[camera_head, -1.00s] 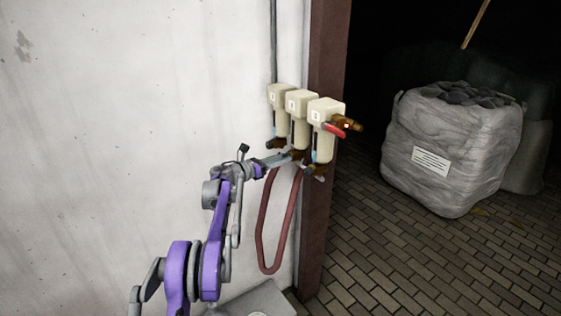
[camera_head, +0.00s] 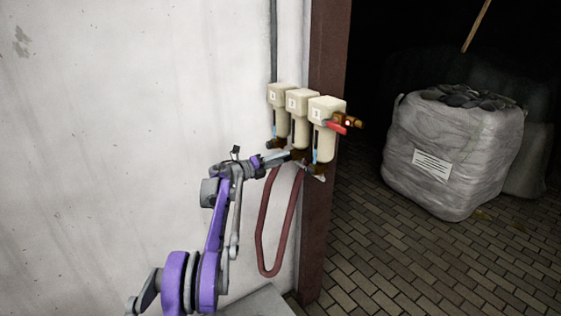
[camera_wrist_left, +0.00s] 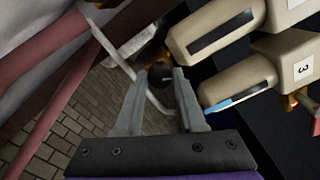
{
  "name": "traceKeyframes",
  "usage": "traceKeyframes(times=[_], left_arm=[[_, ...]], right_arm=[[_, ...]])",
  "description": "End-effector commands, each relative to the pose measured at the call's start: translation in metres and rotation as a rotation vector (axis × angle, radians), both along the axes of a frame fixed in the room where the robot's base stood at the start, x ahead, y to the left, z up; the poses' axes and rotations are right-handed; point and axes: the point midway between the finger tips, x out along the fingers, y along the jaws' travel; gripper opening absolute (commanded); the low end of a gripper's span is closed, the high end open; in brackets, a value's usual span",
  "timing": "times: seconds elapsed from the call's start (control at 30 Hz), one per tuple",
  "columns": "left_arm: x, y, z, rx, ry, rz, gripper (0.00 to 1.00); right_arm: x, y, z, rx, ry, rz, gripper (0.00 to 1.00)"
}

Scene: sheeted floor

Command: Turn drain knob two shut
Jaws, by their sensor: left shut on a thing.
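Three cream filter units hang in a row on the wall: the left unit (camera_head: 277,96), the middle unit (camera_head: 298,102) and the right unit (camera_head: 324,112). Each has a dark drain fitting at its bottom. My left gripper (camera_head: 288,157) reaches in from the left, under the middle unit, at drain knob two (camera_head: 298,155). In the left wrist view, my left gripper (camera_wrist_left: 160,77) has a dark round knob (camera_wrist_left: 158,71) between its fingertips and is shut on it. The fingers partly hide the knob. My right gripper is not in view.
A red hose (camera_head: 262,225) loops below the units, close to my left arm. A brown post (camera_head: 322,210) stands right behind them. A red lever (camera_head: 337,128) and brass fitting stick out at the right unit. A wrapped sack (camera_head: 440,185) stands farther right on brick paving.

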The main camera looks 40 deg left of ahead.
Motion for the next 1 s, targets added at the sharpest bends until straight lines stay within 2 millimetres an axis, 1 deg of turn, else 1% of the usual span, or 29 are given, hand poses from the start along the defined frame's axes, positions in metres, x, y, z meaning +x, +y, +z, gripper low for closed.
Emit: traceKeyframes(times=[0.2, 0.5, 0.7, 1.0], left_arm=[[-0.0001, -0.0003, -0.0018, -0.186, 0.055, -0.002, 0.00], [-0.0001, -0.0002, -0.0017, -0.379, 0.111, -0.002, 0.00], [0.0000, -0.0002, -0.0017, -0.451, 0.131, -0.002, 0.00], [0.0000, -0.0004, -0.0017, -0.486, 0.141, -0.002, 0.00]], right_arm=[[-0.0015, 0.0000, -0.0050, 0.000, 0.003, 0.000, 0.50], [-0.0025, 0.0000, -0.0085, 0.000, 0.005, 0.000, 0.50], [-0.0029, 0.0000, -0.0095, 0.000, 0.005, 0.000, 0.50], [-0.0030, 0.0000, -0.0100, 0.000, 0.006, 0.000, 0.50]])
